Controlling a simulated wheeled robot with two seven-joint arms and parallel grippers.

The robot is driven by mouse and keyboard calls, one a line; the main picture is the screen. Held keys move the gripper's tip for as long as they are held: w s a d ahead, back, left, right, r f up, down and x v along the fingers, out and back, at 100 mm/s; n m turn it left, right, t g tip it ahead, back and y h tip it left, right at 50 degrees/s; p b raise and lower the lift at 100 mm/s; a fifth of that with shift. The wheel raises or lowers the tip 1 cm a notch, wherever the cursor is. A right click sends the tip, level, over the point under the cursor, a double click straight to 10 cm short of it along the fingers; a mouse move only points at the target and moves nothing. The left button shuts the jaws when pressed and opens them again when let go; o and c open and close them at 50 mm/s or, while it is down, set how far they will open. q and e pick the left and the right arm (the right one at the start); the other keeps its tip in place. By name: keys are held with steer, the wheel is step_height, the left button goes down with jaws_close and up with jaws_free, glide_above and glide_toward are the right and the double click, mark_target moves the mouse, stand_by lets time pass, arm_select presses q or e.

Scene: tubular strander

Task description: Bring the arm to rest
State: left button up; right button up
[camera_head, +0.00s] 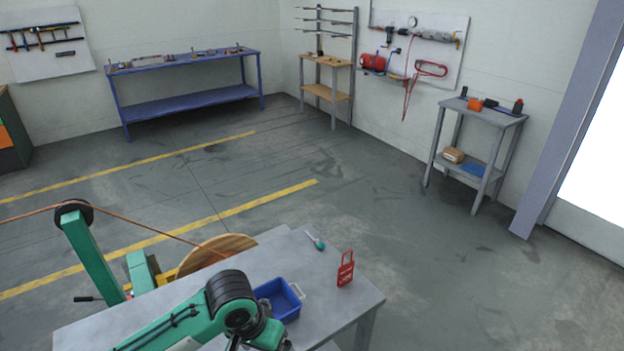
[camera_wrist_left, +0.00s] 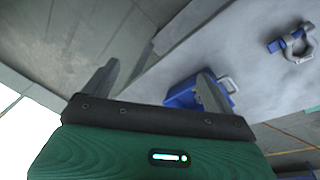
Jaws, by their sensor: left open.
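My left arm, green with black joints, reaches in from the bottom left of the head view, over the grey table (camera_head: 335,296). Its gripper cannot be made out there. In the left wrist view my left gripper (camera_wrist_left: 158,84) is open, its two grey fingers wide apart with nothing between the tips. A blue bin with a light handle (camera_wrist_left: 181,97) lies beyond the right finger, which partly covers it. The bin also stands on the table in the head view (camera_head: 281,300), just right of my arm. My right gripper is not in view.
On the table are a red tag-like item (camera_head: 345,270), a teal-handled tool (camera_head: 316,242) and a blue-and-grey shackle-like part (camera_wrist_left: 293,45). A wooden reel (camera_head: 215,252) and a green post with a pulley (camera_head: 90,250) stand behind it. Floor beyond is clear.

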arm_select(q)
steer(key=s+f+t+h, duration=0.2)
steer(key=s+f, duration=0.1)
steer(key=s, duration=0.3)
steer(key=s+a+f+n+y, duration=0.2)
steer(key=s+a+f+y, duration=0.25)
steer(key=s+a, duration=0.8)
step_height(320, 180, down, 32)
steer(key=a+b, duration=0.1)
steer(key=s+a+f+g, duration=0.1)
steer(key=s+a+f, duration=0.1)
steer(key=s+f, duration=0.7)
steer(key=s+a+f+g+b, duration=0.1)
steer(key=s+f, duration=0.8)
steer(key=f, duration=0.3)
steer(key=shift+s+a+f, duration=0.15)
steer(key=shift+s+a, duration=0.05)
steer(key=shift+a, duration=0.2)
